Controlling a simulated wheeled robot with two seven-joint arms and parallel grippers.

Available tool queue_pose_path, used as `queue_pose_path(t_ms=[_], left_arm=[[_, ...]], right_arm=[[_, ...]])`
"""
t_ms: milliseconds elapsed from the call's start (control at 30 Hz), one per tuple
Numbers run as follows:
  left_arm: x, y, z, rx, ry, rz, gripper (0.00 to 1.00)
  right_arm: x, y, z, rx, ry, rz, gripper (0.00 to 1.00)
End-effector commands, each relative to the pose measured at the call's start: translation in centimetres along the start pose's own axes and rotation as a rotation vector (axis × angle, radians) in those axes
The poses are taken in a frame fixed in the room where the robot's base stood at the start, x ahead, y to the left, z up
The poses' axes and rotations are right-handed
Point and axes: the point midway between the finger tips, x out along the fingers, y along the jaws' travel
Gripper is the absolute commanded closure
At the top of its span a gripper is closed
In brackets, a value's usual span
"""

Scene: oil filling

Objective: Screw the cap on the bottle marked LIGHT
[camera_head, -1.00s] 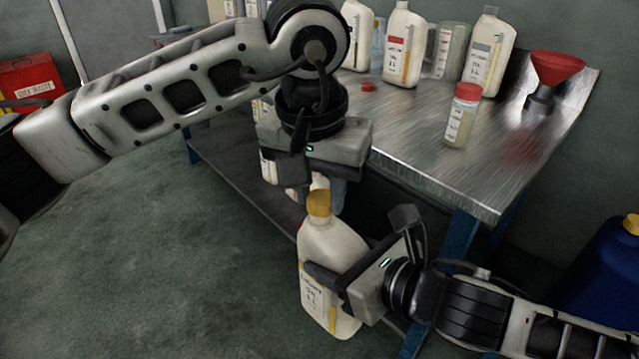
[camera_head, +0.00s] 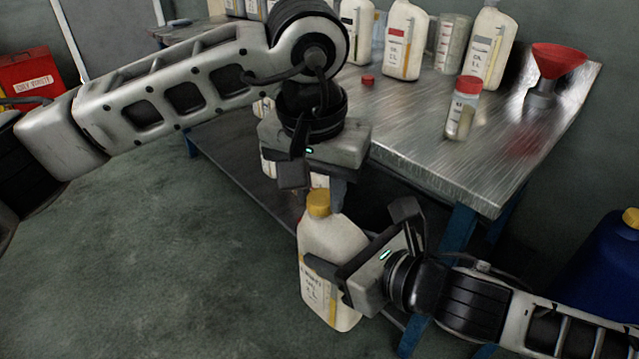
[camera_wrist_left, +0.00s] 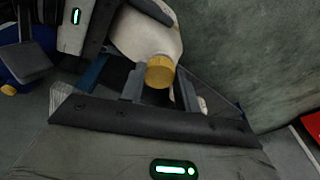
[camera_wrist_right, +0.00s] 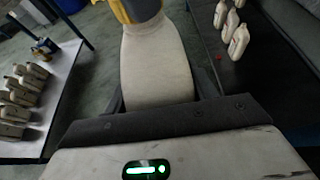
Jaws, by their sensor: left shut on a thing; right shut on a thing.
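A cream bottle (camera_head: 335,240) with a printed label is held up in front of the bench, tilted slightly. I cannot read its label clearly. A yellow cap (camera_head: 318,203) sits at its mouth; how tightly it is seated I cannot tell. My right gripper (camera_head: 354,240) is shut on the bottle's body, one finger across the label side; the right wrist view shows the bottle (camera_wrist_right: 155,65) between the fingers. My left gripper (camera_head: 318,187) points down over the bottle and is shut on the cap, which shows between its fingers in the left wrist view (camera_wrist_left: 160,72).
The metal bench (camera_head: 440,165) behind holds several bottles, a red-capped jar (camera_head: 462,108), a loose red cap (camera_head: 367,80) and a red funnel (camera_head: 556,62). A blue drum (camera_head: 605,265) stands at right. A red bin (camera_head: 28,82) is far left. Open floor lies at left.

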Motion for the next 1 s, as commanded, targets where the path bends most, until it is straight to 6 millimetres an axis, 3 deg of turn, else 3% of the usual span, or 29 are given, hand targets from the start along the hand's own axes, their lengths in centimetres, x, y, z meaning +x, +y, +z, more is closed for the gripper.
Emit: queue_pose_path(t_ms=[367, 700, 733, 800, 1000], left_arm=[[-0.04, -0.29, -0.08, 0.504, 0.001, 0.078, 0.89], [-0.04, -0.29, -0.09, 0.552, 0.002, 0.086, 0.89], [-0.04, -0.29, -0.09, 0.552, 0.002, 0.086, 0.63], [-0.04, -0.29, -0.09, 0.551, 0.002, 0.086, 0.47], [-0.03, -0.29, -0.09, 0.55, 0.002, 0.085, 0.47]], right_arm=[[-0.03, 0.02, 0.2, -0.002, -0.005, 0.001, 1.0], [-0.03, 0.01, 0.18, -0.001, -0.005, 0.001, 1.0], [-0.03, 0.01, 0.18, -0.001, -0.005, 0.001, 1.0], [-0.03, 0.01, 0.18, -0.001, -0.004, 0.0, 1.0], [-0.03, 0.01, 0.19, -0.001, -0.005, 0.001, 1.0]])
